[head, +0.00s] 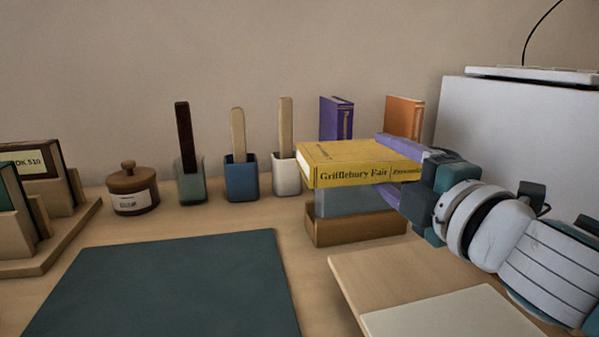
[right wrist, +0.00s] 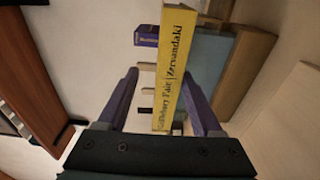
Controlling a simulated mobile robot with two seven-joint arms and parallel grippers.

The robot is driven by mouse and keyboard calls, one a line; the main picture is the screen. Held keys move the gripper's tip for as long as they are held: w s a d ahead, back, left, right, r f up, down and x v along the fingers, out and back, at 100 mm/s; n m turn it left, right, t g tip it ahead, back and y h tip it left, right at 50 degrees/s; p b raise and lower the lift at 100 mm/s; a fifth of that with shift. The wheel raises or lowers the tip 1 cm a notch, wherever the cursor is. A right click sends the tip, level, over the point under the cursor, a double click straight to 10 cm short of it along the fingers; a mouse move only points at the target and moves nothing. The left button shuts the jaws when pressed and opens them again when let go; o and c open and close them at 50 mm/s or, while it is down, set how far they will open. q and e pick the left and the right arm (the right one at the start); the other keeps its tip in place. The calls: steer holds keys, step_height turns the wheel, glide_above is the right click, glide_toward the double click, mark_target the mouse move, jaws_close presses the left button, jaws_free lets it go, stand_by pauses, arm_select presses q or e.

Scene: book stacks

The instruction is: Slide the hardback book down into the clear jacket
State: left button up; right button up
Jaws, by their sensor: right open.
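The yellow hardback book (head: 345,172), its spine reading "Grifflebury Fair", lies level with its spine facing me. It is directly above a blue-grey see-through block, which looks like the clear jacket (head: 350,202), in a brown wooden base (head: 355,230). I cannot tell whether the book rests on it or is partly inside. My right gripper (head: 397,170) is open, with its purple fingers above and below the book's right end. In the right wrist view the book (right wrist: 176,65) shows between the fingers, with a gap on the left side. The jacket (right wrist: 205,60) is beside it. My left gripper is out of view.
A purple book (head: 336,118) and an orange book (head: 404,117) stand behind. Several cups with sticks, such as the blue cup (head: 241,178), and a lidded brown jar (head: 134,190) are to the left. A dark teal mat (head: 170,285) lies clear in front. A white box (head: 510,135) stands right.

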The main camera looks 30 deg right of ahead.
steer(key=s, duration=0.3)
steer(key=s+a, duration=0.1)
steer(key=s, duration=0.3)
steer(key=s+b, duration=0.1)
steer(key=s, duration=0.2)
steer(key=shift+s+a+r, duration=0.1)
steer(key=shift+s+a, duration=0.2)
steer(key=shift+a, duration=0.1)
steer(key=shift+s+a+r, duration=0.1)
steer(key=shift+s, duration=0.55)
steer(key=shift+c, duration=0.3)
